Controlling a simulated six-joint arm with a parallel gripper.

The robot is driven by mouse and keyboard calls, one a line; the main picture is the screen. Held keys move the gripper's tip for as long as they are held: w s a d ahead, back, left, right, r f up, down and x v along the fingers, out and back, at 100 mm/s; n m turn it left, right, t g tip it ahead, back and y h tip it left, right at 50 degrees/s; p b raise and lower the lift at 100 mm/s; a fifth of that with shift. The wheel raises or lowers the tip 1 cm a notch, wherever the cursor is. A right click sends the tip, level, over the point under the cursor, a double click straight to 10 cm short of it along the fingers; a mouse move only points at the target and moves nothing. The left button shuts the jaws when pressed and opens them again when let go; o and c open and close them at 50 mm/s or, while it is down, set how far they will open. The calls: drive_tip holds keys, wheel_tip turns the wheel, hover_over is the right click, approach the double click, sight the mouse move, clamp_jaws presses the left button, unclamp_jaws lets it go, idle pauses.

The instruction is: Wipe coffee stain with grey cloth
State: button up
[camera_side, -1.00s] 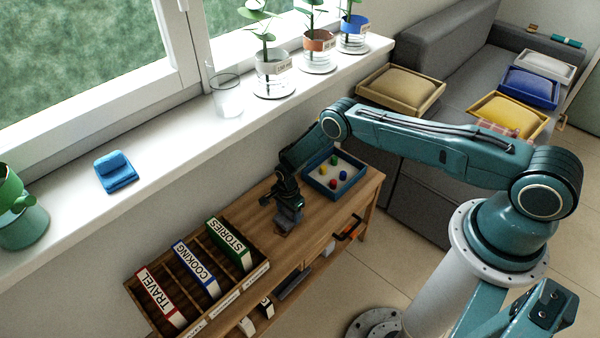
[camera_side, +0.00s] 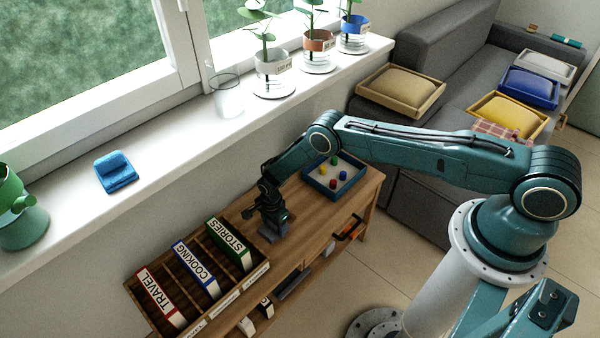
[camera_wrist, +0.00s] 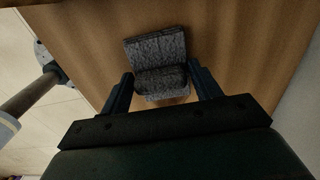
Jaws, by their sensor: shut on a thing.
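The grey cloth (camera_wrist: 156,50) is a folded, dark mottled pad on the wooden cabinet top. My gripper (camera_wrist: 162,84) is shut on the cloth's raised middle fold, with one finger on each side. In the side view my gripper (camera_side: 271,222) points down at the cabinet top, between the book crate and the blue tray. The cloth is mostly hidden there by the gripper. I cannot make out a coffee stain clearly in either view; the cloth and gripper cover part of the wood.
A wooden crate (camera_side: 262,270) with labelled books stands close left of my gripper. The white windowsill (camera_side: 180,140) above holds a blue cloth (camera_side: 116,172), a glass (camera_side: 227,97) and potted plants (camera_side: 272,68).

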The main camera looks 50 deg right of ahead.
drive_tip(key=shift+d, duration=4.7)
drive_tip(key=shift+s+d, duration=0.15)
drive_tip(key=shift+s, duration=0.05)
drive_tip(key=shift+s+a, duration=0.5)
drive_tip(key=shift+s, duration=0.3)
drive_tip(key=shift+a, duration=4.9)
drive_tip(key=shift+d, duration=5.25)
drive_tip(key=shift+w+d+r, duration=0.1)
drive_tip(key=shift+d+r, duration=0.05)
wheel_tip(320, 180, up, 8)
